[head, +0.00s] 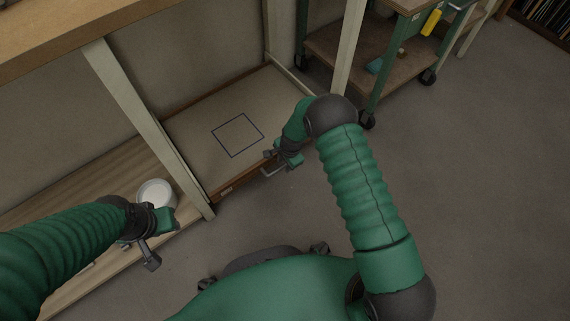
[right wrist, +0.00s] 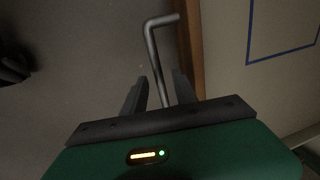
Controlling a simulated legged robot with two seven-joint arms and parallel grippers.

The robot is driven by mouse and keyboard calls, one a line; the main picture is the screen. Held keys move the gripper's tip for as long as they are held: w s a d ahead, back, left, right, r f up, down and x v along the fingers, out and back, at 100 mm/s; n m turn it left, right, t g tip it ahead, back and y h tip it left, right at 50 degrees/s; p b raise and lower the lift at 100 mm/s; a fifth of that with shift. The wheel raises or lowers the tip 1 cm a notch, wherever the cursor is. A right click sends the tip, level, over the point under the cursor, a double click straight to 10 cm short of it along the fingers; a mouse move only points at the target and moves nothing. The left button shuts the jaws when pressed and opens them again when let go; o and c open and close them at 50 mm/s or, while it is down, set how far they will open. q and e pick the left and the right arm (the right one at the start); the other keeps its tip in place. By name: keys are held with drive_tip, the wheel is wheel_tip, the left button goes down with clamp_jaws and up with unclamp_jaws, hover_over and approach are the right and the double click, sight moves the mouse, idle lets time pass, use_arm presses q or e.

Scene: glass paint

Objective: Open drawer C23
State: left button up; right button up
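A low wooden drawer or shelf unit (head: 190,140) stands under the bench, with a blue square outlined on its top. A small label (head: 226,191) is on its front edge, too small to read, so I cannot confirm C23. A bent metal bar handle (right wrist: 153,50) sticks out from the front; it also shows in the head view (head: 272,174). My right gripper (right wrist: 158,85) is open at the handle, the bar's near part lying between its two fingers with gaps showing. My left gripper (head: 152,240) hangs away at the left; its finger opening is unclear.
A white round container (head: 154,193) stands on the wooden shelf (head: 60,215) near my left gripper. Pale bench legs (head: 140,115) flank the unit. A green wheeled cart (head: 345,60) stands behind right. The floor (head: 480,180) at right is clear.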

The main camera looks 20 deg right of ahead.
clamp_jaws()
idle(1.4)
